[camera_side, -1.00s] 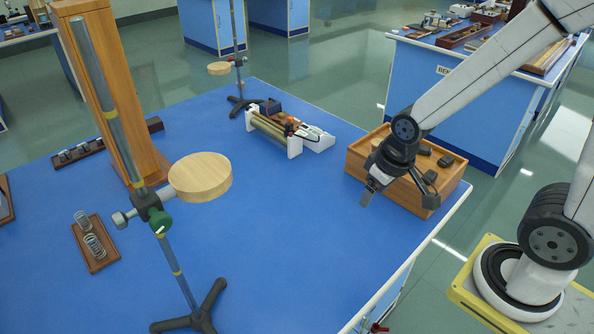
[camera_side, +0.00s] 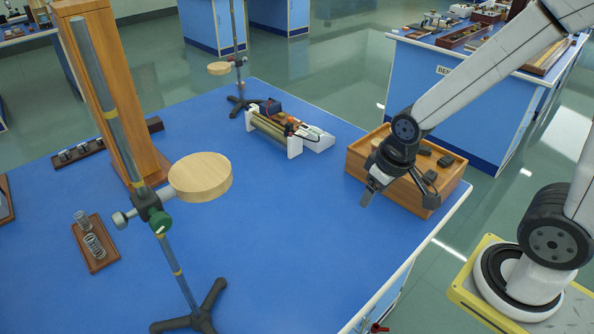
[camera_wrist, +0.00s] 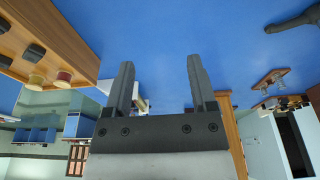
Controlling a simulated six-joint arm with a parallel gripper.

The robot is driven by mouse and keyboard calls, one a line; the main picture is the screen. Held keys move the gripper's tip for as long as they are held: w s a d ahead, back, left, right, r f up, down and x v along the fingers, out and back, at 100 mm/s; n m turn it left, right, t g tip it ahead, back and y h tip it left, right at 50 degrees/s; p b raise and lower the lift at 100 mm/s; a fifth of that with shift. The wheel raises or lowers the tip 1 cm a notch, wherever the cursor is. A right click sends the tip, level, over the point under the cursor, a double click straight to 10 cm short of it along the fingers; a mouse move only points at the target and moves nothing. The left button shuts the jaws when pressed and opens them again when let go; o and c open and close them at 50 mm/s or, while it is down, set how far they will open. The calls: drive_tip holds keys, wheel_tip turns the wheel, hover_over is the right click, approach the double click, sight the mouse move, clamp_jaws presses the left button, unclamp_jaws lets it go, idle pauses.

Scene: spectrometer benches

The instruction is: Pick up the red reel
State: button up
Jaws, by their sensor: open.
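A small dark-red reel (camera_wrist: 64,76) shows in the wrist view at upper left, on the wooden box (camera_wrist: 80,35) close to its edge. I cannot make out the red reel in the side view, where my arm covers part of the box (camera_side: 411,203). My gripper (camera_side: 369,196) hangs in front of the box's left part, pointing down. In the wrist view its two fingers (camera_wrist: 160,66) stand wide apart, with nothing held between them. The reel lies to the left of the fingers there.
Several dark blocks (camera_side: 446,161) stand on the box. A roller apparatus (camera_side: 275,132) sits left of the box. A stand with a round wooden disc (camera_side: 200,172) rises at front left. The blue bench top (camera_side: 290,220) between them is clear.

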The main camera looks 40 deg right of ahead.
drive_tip(key=shift+r, duration=0.15)
drive_tip(key=shift+w+v, duration=0.55)
drive_tip(key=shift+v, duration=1.85)
drive_tip(key=w+d+m+t+y, duration=0.1)
drive_tip(key=w+d+m+y, duration=0.2)
drive_tip(key=w+d+m, duration=0.5)
drive_tip(key=w+d+m+t+y, duration=0.1)
drive_tip(key=w+d+m+y, duration=0.35)
drive_tip(key=m, duration=0.75)
drive_tip(key=d+m+t+h, duration=0.1)
drive_tip(key=d+m+t, duration=0.85)
drive_tip(key=d, duration=0.95)
drive_tip(key=m+g, duration=0.1)
drive_tip(key=g, duration=0.1)
approach(377, 147)
drive_tip(key=w, duration=0.4)
drive_tip(key=shift+w+f, duration=0.1)
drive_tip(key=shift+f, duration=0.2)
drive_tip(key=shift+f+h, duration=0.25)
drive_tip(key=shift+f, duration=0.25)
drive_tip(key=shift+x, duration=1.35)
